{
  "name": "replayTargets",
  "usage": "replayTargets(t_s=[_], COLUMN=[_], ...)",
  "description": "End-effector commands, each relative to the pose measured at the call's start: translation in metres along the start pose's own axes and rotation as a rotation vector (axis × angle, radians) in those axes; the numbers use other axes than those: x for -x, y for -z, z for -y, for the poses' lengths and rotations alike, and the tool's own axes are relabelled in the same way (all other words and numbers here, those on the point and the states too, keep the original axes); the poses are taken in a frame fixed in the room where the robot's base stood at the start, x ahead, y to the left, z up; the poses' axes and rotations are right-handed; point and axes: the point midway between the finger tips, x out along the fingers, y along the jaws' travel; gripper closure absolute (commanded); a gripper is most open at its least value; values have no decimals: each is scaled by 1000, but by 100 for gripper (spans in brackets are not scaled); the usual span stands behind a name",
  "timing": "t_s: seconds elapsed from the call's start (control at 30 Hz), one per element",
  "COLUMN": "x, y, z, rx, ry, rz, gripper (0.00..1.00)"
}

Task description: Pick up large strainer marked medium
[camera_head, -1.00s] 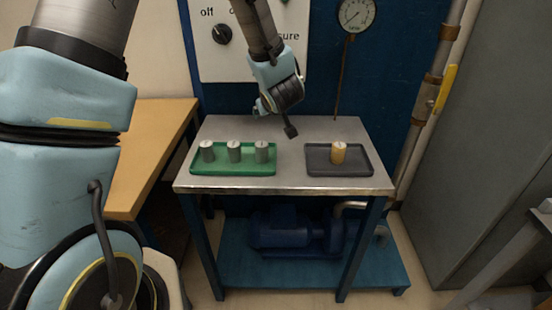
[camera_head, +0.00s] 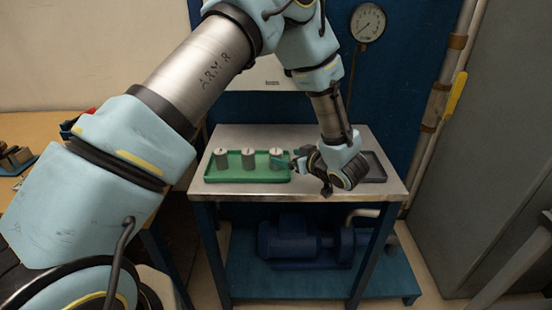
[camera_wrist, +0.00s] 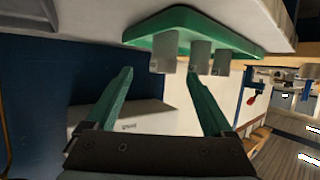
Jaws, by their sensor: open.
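Three grey cylindrical strainers stand upright on a green tray (camera_head: 232,175): left (camera_head: 222,160), middle (camera_head: 248,159) and right (camera_head: 275,158). Their markings are too small to read. My gripper (camera_head: 295,164) is low over the table at the tray's right end, beside the right strainer. In the wrist view, my gripper (camera_wrist: 160,78) has its two green fingers wide apart with nothing between them. The strainers (camera_wrist: 164,50) hang from the top of that tilted picture, beyond the fingertips. The yellowish cylinder seen earlier on the dark tray (camera_head: 374,168) is hidden behind my gripper.
The trays stand on a metal-topped table (camera_head: 260,188) with a blue pump (camera_head: 300,241) below. A blue panel with a gauge (camera_head: 368,22) is behind. Vertical pipes (camera_head: 430,120) stand to the right. A wooden bench (camera_head: 60,125) with tools is at left.

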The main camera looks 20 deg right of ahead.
Motion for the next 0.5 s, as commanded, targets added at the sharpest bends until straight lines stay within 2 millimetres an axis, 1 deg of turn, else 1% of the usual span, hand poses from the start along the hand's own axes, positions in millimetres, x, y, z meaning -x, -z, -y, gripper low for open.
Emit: replayTargets(t_s=[0.1, 0.2, 0.3, 0.4, 0.5], x=[-16, -32, -42, -47, -47], y=[7, 7, 6, 5, 5], z=[6, 7, 6, 6, 6], rx=[-1, 1, 0, 1, 1], ry=[6, 5, 3, 2, 1], rz=[1, 1, 1, 0, 0], gripper=[14, 14, 14, 14, 14])
